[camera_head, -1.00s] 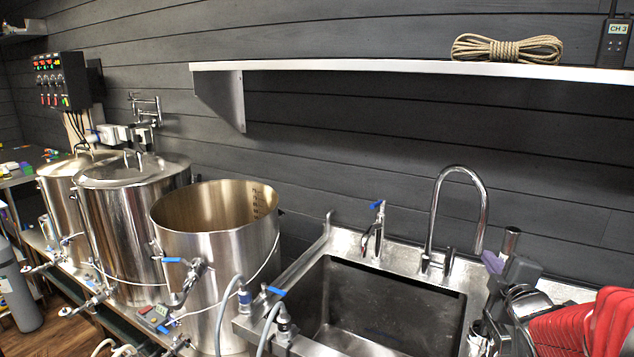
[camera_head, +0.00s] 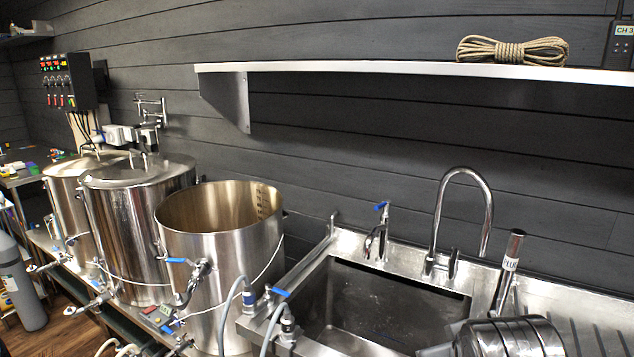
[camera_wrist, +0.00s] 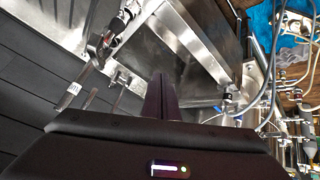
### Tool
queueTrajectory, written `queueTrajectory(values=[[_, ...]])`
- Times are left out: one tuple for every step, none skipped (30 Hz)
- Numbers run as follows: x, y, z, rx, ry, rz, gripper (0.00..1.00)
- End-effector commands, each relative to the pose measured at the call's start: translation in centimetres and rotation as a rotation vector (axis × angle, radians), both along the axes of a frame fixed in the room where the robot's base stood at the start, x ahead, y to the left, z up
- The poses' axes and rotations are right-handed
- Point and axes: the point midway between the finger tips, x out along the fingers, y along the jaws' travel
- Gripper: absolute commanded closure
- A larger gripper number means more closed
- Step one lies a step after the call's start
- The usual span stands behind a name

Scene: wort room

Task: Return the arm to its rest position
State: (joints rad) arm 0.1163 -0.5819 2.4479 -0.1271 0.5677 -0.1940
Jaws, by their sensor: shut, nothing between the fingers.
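My gripper (camera_wrist: 160,98) shows in the wrist view as dark fingers pressed together, with nothing between them. It is tilted over the sink area, with the steel sink (camera_wrist: 190,45) beyond the fingertips. In the head view, a dark rounded part of my arm (camera_head: 510,340) shows at the lower right, in front of the drainboard. The arm's rest position is not marked in either view.
The sink (camera_head: 375,305) has a tall curved faucet (camera_head: 461,172) and a blue-handled tap (camera_head: 378,235). An open steel kettle (camera_head: 220,265) stands left. A shelf (camera_head: 420,70) carries coiled rope (camera_head: 513,50).

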Motion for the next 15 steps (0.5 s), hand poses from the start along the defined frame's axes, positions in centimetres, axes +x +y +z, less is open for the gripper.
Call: queueTrajectory(values=[[-1.5, 1.2, -0.2, 0.044, 0.025, -0.013, 1.00], [-2.5, 1.9, -0.4, 0.071, 0.045, -0.024, 1.00], [-3.8, 2.8, -0.7, 0.107, 0.071, -0.039, 1.00], [-4.7, 3.4, -1.0, 0.129, 0.091, -0.048, 1.00], [-5.5, 3.9, -1.2, 0.153, 0.109, -0.057, 1.00], [-6.6, 4.5, -1.4, 0.179, 0.133, -0.069, 1.00], [-7.2, 4.9, -1.6, 0.194, 0.147, -0.074, 1.00], [-7.8, 5.3, -1.7, 0.208, 0.160, -0.081, 1.00], [-8.4, 5.7, -1.9, 0.222, 0.174, -0.086, 1.00], [-8.7, 5.8, -2.0, 0.229, 0.182, -0.090, 1.00], [-8.9, 6.0, -2.0, 0.234, 0.189, -0.092, 1.00], [-9.1, 6.1, -2.1, 0.239, 0.194, -0.094, 1.00], [-9.2, 6.1, -2.1, 0.241, 0.196, -0.096, 1.00], [-9.2, 6.1, -2.1, 0.241, 0.197, -0.097, 1.00], [-9.2, 6.1, -2.1, 0.241, 0.197, -0.097, 1.00]])
